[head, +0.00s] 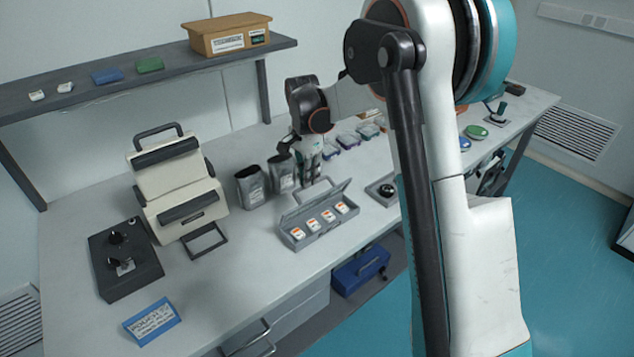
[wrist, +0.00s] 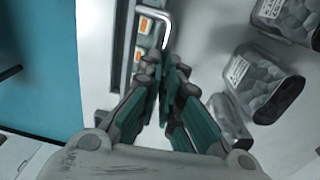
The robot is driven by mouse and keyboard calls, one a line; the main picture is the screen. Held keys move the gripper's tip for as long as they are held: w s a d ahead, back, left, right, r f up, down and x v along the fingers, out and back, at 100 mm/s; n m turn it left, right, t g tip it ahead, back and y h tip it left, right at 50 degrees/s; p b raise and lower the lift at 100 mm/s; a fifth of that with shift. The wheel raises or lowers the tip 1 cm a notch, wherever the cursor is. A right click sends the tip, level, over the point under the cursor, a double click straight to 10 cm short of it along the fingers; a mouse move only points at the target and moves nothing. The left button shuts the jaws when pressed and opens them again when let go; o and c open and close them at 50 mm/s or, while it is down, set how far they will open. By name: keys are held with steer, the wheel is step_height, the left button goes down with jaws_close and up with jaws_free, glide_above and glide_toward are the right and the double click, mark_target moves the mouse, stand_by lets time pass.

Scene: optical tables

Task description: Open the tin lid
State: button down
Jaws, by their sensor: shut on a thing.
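The grey tin (head: 322,232) sits on the bench in the head view, with several white and orange packets in a row inside. Its lid (head: 318,203) stands raised along the tin's far edge. My gripper (head: 318,181) is behind the lid, pointing down. In the wrist view, my gripper's fingers (wrist: 170,76) are closed together at a bent pale wire handle (wrist: 166,22), and the fingertips hide the exact contact. Part of the tin (wrist: 143,68) shows to the left of the fingers.
Two grey canisters (head: 251,186) (head: 282,172) stand just left of my gripper. A cream case (head: 180,195) and a dark switch box (head: 124,262) are farther left. Small coloured boxes (head: 348,140) lie right of my gripper. The bench front before the tin is clear.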

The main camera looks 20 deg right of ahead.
steer(key=shift+w+a+f+g+h, duration=0.3)
steer(key=shift+w+f+g, duration=0.25)
steer(key=shift+w+g, duration=0.2)
steer(key=shift+w+a+f+g+h, duration=0.15)
steer(key=shift+w+a+f+g, duration=0.15)
steer(key=shift+w+f+g, duration=0.4)
steer(key=shift+w+a+f+g+h, duration=0.3)
steer(key=shift+w+f+g, duration=0.15)
steer(key=shift+w+g, duration=0.3)
steer(key=shift+w, duration=0.1)
steer(key=c, duration=1.7)
jaws_free()
steer(key=shift+f, duration=0.1)
steer(key=v, duration=1.2)
steer(key=shift+d+r+p, duration=0.15)
steer(key=shift+r+p, duration=0.1)
steer(key=shift+p, duration=0.15)
